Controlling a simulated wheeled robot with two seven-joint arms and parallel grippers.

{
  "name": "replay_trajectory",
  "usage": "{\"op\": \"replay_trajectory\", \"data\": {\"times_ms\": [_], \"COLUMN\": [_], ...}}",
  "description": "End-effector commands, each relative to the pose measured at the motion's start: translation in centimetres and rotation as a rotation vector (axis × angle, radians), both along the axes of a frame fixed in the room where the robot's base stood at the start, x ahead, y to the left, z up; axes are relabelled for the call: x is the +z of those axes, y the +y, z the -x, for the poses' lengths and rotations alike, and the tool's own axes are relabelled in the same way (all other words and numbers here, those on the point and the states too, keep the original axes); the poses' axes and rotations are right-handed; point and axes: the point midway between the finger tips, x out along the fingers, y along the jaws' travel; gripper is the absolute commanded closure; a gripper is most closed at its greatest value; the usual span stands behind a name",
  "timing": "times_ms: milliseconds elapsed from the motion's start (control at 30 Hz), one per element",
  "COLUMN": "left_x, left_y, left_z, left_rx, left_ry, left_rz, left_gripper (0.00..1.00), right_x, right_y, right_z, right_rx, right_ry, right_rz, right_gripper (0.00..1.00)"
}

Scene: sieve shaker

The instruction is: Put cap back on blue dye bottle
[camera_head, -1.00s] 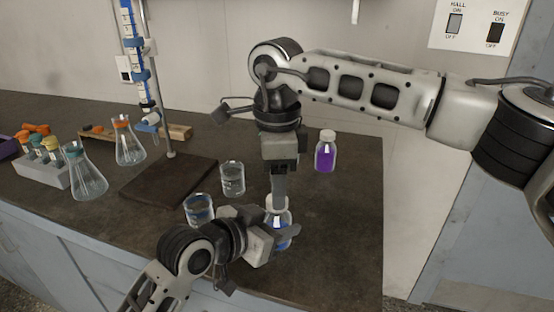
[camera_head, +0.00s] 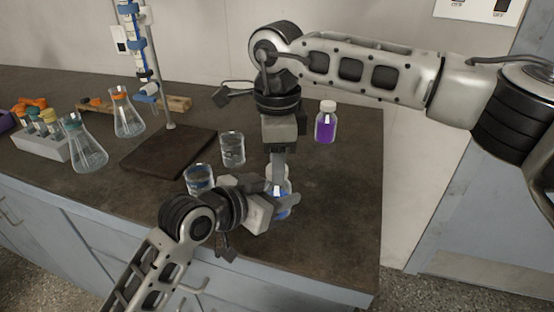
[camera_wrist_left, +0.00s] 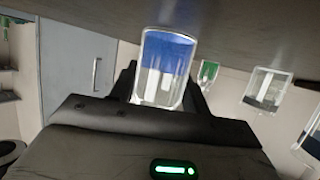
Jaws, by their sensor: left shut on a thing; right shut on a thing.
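The blue dye bottle (camera_head: 281,212) stands upright near the front edge of the bench, with blue liquid in its lower part. My left gripper (camera_head: 276,208) is shut around its body from the left. The left wrist view shows the bottle (camera_wrist_left: 166,60) upside down between the fingers. My right gripper (camera_head: 277,180) points straight down over the bottle's mouth, shut on the white cap (camera_head: 288,172). The fingers hide most of the cap, and I cannot tell whether it is seated on the neck.
A bottle of purple dye (camera_head: 326,125) with a white cap stands behind and to the right. Two beakers (camera_head: 232,148) (camera_head: 199,177) stand to the left. Flasks (camera_head: 86,147), a tube rack (camera_head: 42,148) and a burette stand (camera_head: 169,152) are farther left. The bench's right side is clear.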

Motion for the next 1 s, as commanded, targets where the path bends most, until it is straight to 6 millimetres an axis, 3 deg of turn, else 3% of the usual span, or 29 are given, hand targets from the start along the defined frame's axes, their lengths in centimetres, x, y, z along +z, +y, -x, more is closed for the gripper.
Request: {"op": "replay_trajectory", "data": {"times_ms": [67, 100, 167, 200, 567, 1000], "left_x": [0.0, 0.0, 0.0, 0.0, 0.0, 0.0], "left_y": [0.0, 0.0, 0.0, 0.0, 0.0, 0.0], "left_z": [0.0, 0.0, 0.0, 0.0, 0.0, 0.0], "left_rx": [0.000, 0.000, 0.000, 0.001, 0.001, 0.001], "left_ry": [0.001, 0.001, 0.001, 0.000, 0.000, 0.000], "left_rz": [-0.001, -0.001, -0.001, -0.001, -0.001, -0.001], "left_gripper": [1.00, 1.00, 1.00, 1.00, 1.00, 1.00], "right_x": [0.0, 0.0, 0.0, 0.0, 0.7, 9.3], "right_y": [0.0, 0.0, 0.0, 0.0, 0.0, 0.1], "right_z": [0.0, 0.0, 0.0, 0.0, 0.0, 0.0], "right_rx": [0.000, 0.000, 0.000, 0.000, 0.000, 0.000], "right_ry": [0.000, 0.000, 0.000, 0.000, -0.002, -0.002], "right_rz": [0.000, 0.000, 0.000, 0.000, 0.000, 0.000], "right_gripper": [0.93, 0.60, 0.44, 0.41, 0.41, 0.41]}}
